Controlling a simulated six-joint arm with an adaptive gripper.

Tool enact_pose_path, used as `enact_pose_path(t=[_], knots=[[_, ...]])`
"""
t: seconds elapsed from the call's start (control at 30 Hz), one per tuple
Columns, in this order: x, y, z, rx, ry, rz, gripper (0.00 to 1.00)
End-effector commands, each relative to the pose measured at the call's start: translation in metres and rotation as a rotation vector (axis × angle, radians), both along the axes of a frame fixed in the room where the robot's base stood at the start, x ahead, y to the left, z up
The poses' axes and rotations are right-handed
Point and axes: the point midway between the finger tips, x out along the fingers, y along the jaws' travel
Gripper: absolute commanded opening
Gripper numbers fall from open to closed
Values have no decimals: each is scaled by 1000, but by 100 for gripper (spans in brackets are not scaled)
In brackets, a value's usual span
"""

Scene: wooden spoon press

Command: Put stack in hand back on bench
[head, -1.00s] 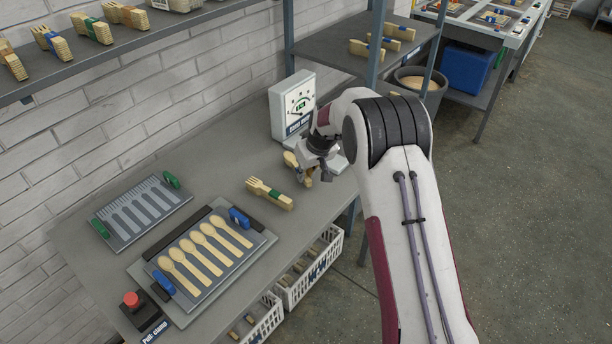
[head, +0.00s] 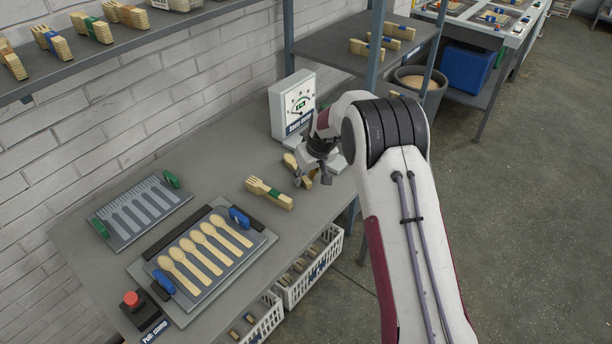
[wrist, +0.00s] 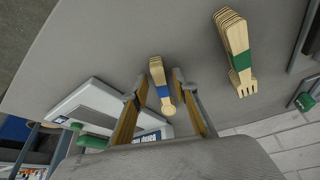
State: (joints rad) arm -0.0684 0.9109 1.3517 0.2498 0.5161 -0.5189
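A stack of wooden spoons with a blue band (wrist: 160,82) sits on the grey bench (head: 215,178) beside the white scale. In the wrist view it lies between my gripper's fingers, with a gap on either side. In the head view the spoon stack (head: 290,160) is partly hidden by my gripper (head: 312,183). My gripper is open, its fingers low around the stack. A stack of wooden forks with a green band (head: 268,194) lies on the bench to the left in the head view; it also shows in the wrist view (wrist: 235,52).
The white scale (head: 292,102) stands close behind my gripper. A tray of spoons (head: 265,242), an empty green-handled mould (head: 128,235) and a red button (head: 131,299) are on the bench at left. White crates (head: 330,250) sit below the bench's front edge.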

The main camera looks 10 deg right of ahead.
Motion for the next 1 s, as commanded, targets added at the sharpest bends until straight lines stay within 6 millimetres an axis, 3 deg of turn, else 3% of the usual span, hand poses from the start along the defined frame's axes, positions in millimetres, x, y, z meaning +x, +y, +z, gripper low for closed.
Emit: enact_pose_path(t=[0.37, 1.0], knots=[[-4, -2, 15, 0, -2, 0, 28], [-29, -12, 82, 0, -3, 0, 28]])
